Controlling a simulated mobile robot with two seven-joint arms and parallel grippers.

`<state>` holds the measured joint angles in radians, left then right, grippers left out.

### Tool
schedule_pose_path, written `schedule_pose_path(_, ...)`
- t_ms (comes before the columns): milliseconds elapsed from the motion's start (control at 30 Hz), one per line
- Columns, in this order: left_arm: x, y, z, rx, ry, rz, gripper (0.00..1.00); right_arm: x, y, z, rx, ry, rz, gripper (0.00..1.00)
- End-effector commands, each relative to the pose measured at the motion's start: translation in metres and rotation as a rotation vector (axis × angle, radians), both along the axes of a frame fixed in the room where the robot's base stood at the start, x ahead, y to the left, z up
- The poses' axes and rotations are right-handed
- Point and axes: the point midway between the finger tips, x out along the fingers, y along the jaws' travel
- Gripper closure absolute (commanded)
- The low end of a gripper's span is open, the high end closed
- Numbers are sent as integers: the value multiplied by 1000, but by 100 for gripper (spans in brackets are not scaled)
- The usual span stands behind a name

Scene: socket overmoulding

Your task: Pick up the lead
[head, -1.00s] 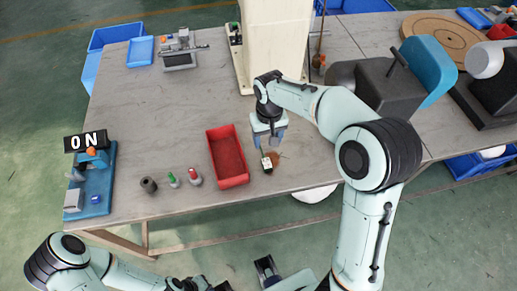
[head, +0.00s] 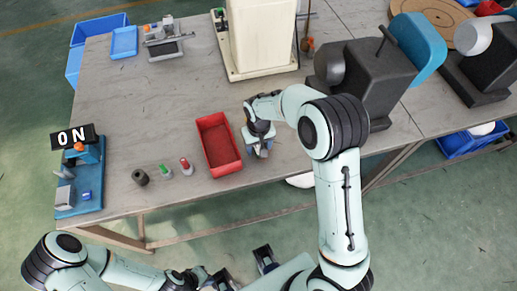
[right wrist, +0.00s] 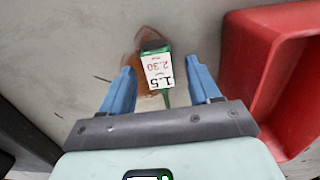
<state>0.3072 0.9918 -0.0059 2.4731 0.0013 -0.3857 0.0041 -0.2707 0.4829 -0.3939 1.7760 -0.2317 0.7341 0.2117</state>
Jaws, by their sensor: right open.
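The lead (right wrist: 157,70) shows in the right wrist view as a small green piece with a white label, a green tail and brown strands behind it. It lies on the table. My right gripper (right wrist: 161,75) is open, with its two blue fingers on either side of the lead and gaps to both sides. In the head view my right gripper (head: 257,151) is over the table just right of the red bin and hides the lead. My left gripper (head: 222,279) is low at the bottom edge, off the table; its jaws are unclear.
The red bin (head: 201,122) stands close beside my right gripper; its wall also shows in the right wrist view (right wrist: 243,85). A dark cylinder (head: 140,177), a green part (head: 165,170) and a red part (head: 186,165) stand left of it. A cream machine base (head: 233,73) stands behind.

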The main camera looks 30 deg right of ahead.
Motion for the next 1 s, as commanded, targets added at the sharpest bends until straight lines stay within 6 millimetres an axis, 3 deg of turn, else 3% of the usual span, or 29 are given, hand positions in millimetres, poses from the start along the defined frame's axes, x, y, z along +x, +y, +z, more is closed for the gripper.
schedule_pose_path(267, 0, 0, 0, 0, 0, 0, 100, 0, 0, -6, 1, -2, 0, 38)
schedule_pose_path(333, 0, 0, 0, 0, 0, 0, 100, 0, 0, -5, 1, -2, 0, 55)
schedule_pose_path(467, 0, 0, 0, 0, 0, 0, 100, 0, 0, -5, 1, -2, 0, 97)
schedule_pose_path(500, 0, 0, 0, 0, 0, 0, 100, 0, 0, -5, 0, -1, 0, 99)
schedule_pose_path(833, 0, 0, 0, 0, 0, 0, 100, 0, 0, -5, 0, 0, 0, 99)
schedule_pose_path(1000, 0, 0, 1, 0, 0, 0, 100, 1, 0, 7, 1, -3, 0, 99)
